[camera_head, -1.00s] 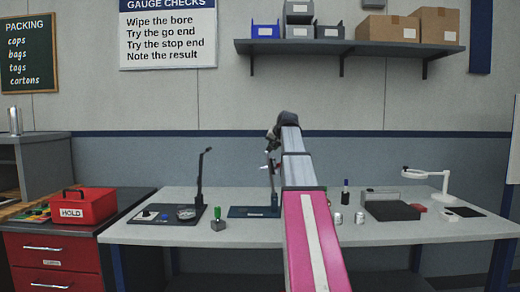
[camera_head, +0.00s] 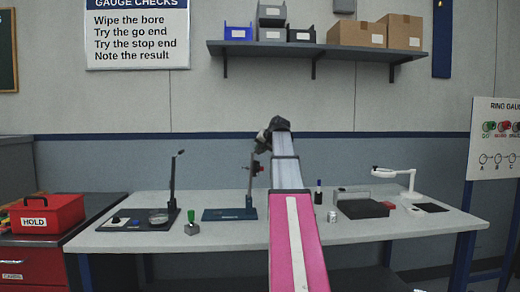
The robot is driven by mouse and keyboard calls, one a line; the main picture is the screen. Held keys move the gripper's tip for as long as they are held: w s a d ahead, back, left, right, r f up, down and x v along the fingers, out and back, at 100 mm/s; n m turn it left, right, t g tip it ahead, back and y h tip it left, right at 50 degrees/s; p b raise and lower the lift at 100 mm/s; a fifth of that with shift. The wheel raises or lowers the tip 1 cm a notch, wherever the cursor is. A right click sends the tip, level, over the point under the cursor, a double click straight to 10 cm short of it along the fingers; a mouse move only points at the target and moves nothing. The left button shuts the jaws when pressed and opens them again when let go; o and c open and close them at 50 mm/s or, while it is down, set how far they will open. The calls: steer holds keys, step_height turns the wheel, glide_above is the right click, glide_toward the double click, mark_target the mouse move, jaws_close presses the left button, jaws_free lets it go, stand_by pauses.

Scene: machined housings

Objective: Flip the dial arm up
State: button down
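A gauge stand with a dark blue base (camera_head: 230,214) and a thin upright post (camera_head: 250,188) stands mid-bench. A small dark and reddish part (camera_head: 257,168) shows near the post's top; I cannot tell whether it is the dial arm. Another stand, with a black base (camera_head: 140,219) and a dark post (camera_head: 173,180) with a short bent top, stands to its left. My gripper (camera_head: 262,142) is at the far end of my raised arm, above and close to the blue stand's post in the picture. Its fingers are too small and hidden to read, and contact cannot be told.
A red HOLD box (camera_head: 46,214) stands left. A shelf (camera_head: 320,48) hangs above.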

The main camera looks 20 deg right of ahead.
steer(key=c, duration=1)
jaws_free()
steer(key=shift+s+d+f, duration=0.1)
steer(key=shift+d+f, duration=0.2)
steer(key=shift+f, duration=0.05)
steer(key=shift+r, duration=0.1)
steer(key=shift+s+r, duration=0.1)
steer(key=shift+r, duration=0.05)
steer(key=v, duration=1)
steer(key=shift+s, duration=0.25)
